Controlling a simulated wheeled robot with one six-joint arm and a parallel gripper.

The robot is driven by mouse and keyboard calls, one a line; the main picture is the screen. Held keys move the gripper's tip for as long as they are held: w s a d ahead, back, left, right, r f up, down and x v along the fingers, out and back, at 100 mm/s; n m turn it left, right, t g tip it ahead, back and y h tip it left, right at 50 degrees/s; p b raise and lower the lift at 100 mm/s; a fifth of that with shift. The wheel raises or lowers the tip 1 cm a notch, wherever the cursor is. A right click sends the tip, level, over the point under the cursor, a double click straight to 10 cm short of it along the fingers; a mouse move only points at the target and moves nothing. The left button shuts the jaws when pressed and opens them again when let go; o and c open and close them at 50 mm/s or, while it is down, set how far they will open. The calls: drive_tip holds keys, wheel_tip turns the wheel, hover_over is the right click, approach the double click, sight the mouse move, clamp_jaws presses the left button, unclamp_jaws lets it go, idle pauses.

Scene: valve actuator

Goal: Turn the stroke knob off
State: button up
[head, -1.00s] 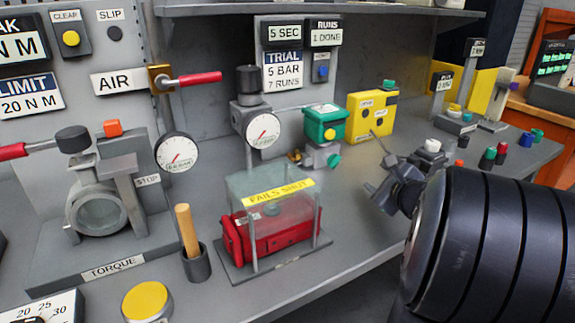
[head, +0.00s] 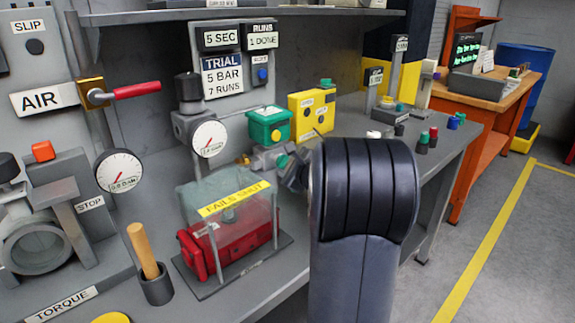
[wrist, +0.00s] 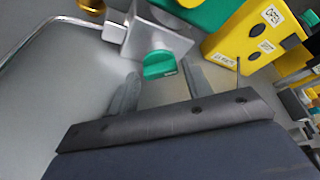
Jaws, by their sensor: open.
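A green knob (head: 282,161) sits on the front of a grey block (head: 268,156), below a green box (head: 269,124). No stroke label is readable on it, so I cannot confirm that it is the stroke knob. In the wrist view the green knob (wrist: 160,65) shows ahead of my gripper (wrist: 161,84), between the lines of its two fingers. The fingers are spread apart with nothing between them. In the head view my gripper (head: 294,174) is close to the knob at its lower right, mostly hidden behind my dark wrist. Contact with the knob cannot be told.
A clear guard marked FAILS SHUT (head: 234,199) covers a red actuator (head: 225,246) left of my gripper. A yellow box (head: 312,112) stands right of the green box. A gauge (head: 209,138) is at left. Small coloured caps (head: 428,138) stand further right on the bench.

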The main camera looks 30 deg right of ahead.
drive_tip(key=shift+w, duration=0.3)
drive_tip(key=shift+c, duration=0.5)
drive_tip(key=c, duration=0.6)
